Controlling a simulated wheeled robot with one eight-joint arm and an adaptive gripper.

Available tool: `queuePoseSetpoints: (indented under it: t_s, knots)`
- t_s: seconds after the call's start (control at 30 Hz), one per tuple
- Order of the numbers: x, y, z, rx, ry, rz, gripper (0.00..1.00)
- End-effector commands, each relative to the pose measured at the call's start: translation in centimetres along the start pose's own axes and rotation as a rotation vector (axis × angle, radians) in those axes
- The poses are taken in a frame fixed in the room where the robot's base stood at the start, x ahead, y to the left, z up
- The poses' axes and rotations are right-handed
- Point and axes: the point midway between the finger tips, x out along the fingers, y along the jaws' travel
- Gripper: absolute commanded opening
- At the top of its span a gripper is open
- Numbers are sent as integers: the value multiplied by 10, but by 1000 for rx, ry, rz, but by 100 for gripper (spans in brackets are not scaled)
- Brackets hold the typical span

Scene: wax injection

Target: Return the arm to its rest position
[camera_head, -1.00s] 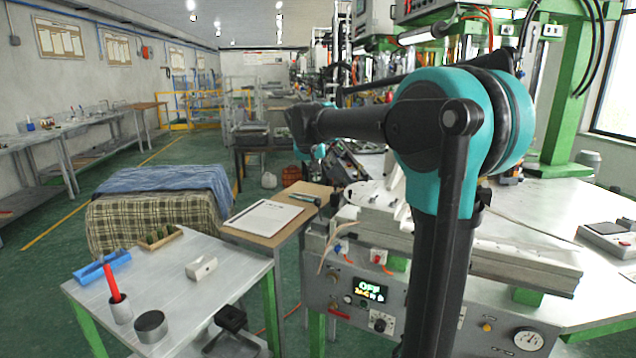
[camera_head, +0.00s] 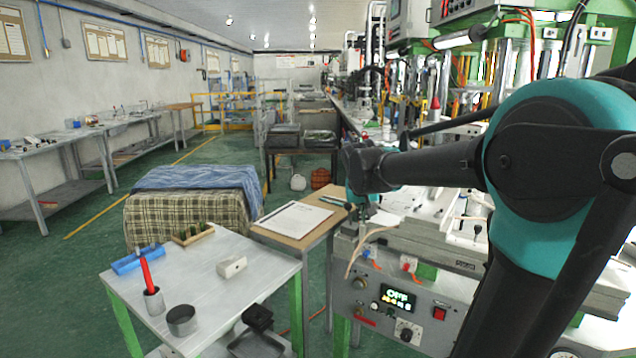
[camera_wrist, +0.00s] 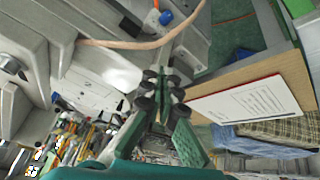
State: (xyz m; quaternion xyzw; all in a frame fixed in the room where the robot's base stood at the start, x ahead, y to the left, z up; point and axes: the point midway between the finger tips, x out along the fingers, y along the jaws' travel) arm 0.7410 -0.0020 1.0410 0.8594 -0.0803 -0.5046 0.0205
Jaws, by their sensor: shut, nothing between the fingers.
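My gripper shows in the wrist view (camera_wrist: 162,88) with its dark fingertips together and nothing between them. In the head view my arm reaches in from the right edge, and its far end (camera_head: 362,200) hangs near the left end of the machine bench. It is beside the wooden-topped table with the paper sheet, close to the machine's front edge. The fingertips are too small and dark to make out in the head view.
The wax injection machine (camera_head: 425,325) with its lit display stands below my arm. A white-topped side table (camera_head: 215,295) carries a red tool in a cup, a blue tray and a white block. The paper sheet (camera_head: 292,222) lies on the wooden-topped table (camera_head: 265,233). Green floor is clear at left.

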Motion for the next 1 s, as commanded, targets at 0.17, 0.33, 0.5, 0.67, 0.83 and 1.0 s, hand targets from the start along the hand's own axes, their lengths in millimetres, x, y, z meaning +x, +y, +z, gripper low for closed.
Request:
queuePoseSetpoints:
  t_s: [0.17, 0.33, 0.5, 0.67, 0.83, 1.0]
  knots:
    - [36, 28, 120, -14, -65, -49, 0]
    - [57, 41, 227, -33, -110, -103, 0]
    - [66, 43, 296, -47, -131, -143, 0]
    - [68, 43, 320, -53, -139, -158, 0]
    - [68, 43, 322, -54, -139, -159, 0]
    - [68, 43, 321, -54, -139, -159, 0]
